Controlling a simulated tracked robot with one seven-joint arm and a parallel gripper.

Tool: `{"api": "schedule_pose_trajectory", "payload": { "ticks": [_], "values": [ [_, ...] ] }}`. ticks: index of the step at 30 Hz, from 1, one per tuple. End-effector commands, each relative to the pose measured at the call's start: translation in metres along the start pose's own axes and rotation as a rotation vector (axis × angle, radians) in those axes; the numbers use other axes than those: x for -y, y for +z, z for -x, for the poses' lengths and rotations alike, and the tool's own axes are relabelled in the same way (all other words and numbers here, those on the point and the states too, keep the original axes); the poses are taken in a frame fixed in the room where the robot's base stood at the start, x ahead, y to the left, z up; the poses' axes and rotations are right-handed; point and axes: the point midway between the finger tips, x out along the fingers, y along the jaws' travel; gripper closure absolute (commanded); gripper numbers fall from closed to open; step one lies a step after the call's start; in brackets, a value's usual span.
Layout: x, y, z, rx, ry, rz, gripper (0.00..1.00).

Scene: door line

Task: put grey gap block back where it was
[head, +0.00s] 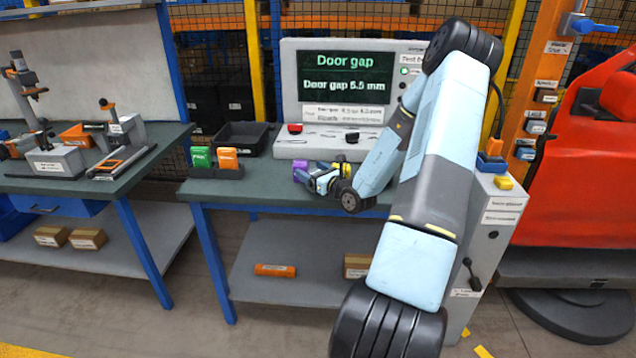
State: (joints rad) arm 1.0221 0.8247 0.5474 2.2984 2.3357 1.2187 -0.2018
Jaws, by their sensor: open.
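My gripper (315,180) is low over the front of the green bench top (262,188), in front of the grey test station (318,150). It is open. A small purple piece (299,173) shows at its left end; I cannot tell whether it lies between the fingers or beside them. I cannot make out a grey gap block for certain; it may be hidden by the gripper or arm. The station's screen (346,75) reads "Door gap 5.5 mm".
A green block (201,157) and an orange block (228,158) stand on the bench's left, before a black tray (241,137). A red door (585,160) stands far right.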

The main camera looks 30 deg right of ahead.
Motion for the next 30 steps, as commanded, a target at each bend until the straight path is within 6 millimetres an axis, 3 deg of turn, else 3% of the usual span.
{"api": "schedule_pose_trajectory", "payload": {
  "ticks": [6, 27, 30],
  "values": [
    [0.0002, 0.0001, -0.0013, 0.0, 0.0, 0.0, 0.17],
    [0.0002, 0.0003, -0.0009, 0.001, 0.0, 0.0, 0.84],
    [0.0003, 0.0002, -0.0008, 0.001, 0.0, 0.0, 0.86]
  ]
}}
